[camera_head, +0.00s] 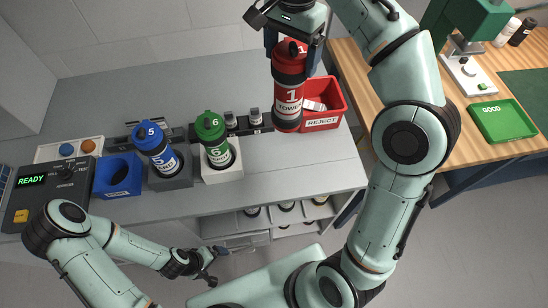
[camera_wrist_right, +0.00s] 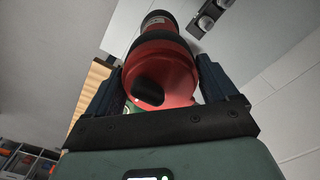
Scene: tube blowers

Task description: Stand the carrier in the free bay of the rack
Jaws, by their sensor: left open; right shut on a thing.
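The red carrier (camera_head: 289,92), marked 1 and TOWER, is upright or slightly tilted in my right gripper (camera_head: 293,45), which is shut on its upper end. In the right wrist view the red carrier (camera_wrist_right: 168,65) sits between both fingers. It appears above the counter, in front of the red bin; its exact height is unclear. A dark low rack-like strip (camera_head: 243,127) with small grey-topped pieces runs along the back of the counter, partly hidden; I cannot tell a free bay in it. My left gripper (camera_head: 211,267) is open and empty, low in front of the counter.
A blue carrier 5 (camera_head: 152,142) and a green carrier 6 (camera_head: 213,137) stand in holders. Left are a blue open box (camera_head: 118,176) and a READY panel (camera_head: 45,190). A red REJECT bin (camera_head: 322,122) stands right. Shelves (camera_head: 235,226) below hold round dark items.

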